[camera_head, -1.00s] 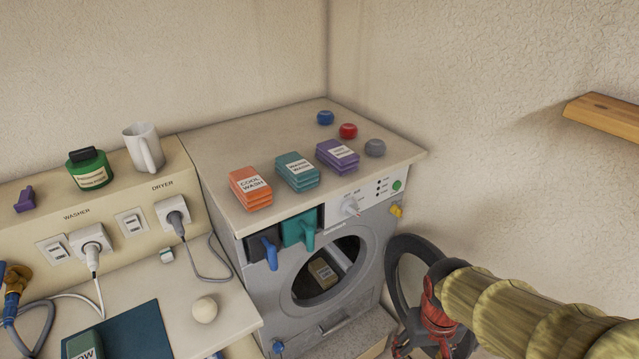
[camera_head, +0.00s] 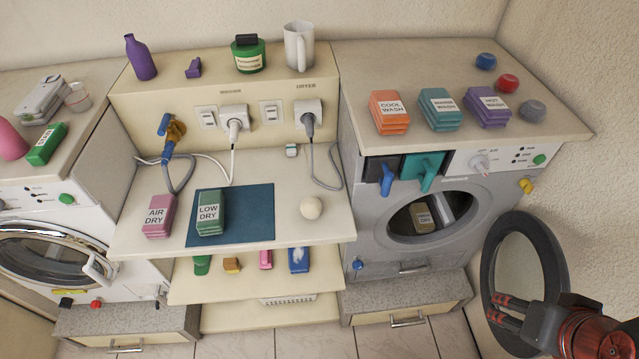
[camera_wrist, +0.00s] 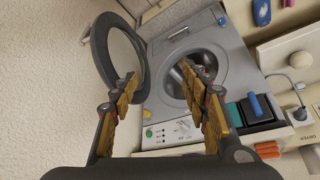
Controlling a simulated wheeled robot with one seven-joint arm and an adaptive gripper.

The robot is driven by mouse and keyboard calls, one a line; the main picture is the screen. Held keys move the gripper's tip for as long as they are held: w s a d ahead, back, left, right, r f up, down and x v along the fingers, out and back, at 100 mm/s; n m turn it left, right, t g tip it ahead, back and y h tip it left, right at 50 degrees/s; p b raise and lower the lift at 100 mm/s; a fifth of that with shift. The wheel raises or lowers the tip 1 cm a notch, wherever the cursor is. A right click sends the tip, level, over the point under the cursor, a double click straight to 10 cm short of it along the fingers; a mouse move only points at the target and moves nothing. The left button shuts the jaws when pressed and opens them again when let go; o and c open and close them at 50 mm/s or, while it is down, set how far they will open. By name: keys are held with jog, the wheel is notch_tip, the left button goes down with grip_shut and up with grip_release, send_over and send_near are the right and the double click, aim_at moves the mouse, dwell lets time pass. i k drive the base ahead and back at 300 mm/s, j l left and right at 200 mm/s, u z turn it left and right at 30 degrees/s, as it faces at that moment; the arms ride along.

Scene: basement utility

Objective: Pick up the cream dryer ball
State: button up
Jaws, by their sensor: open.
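The cream dryer ball (camera_head: 311,208) is a small pale round ball. It rests on the right part of the middle counter, just right of the blue-green mat (camera_head: 262,213). In the wrist view a pale round shape that looks like the ball (camera_wrist: 302,60) shows near the right edge. My gripper (camera_head: 497,312) is at the lower right in the head view, well right of the ball and near the open round door. In the wrist view my gripper (camera_wrist: 158,82) has its two fingers apart with nothing held between them.
The open round door (camera_head: 487,268) stands out beside the right machine (camera_head: 372,243). Pink and green labelled blocks (camera_head: 155,216) sit left of the ball. The counter around the ball is clear.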

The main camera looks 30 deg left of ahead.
aim_at(312, 208)
jog(key=u, duration=1.5)
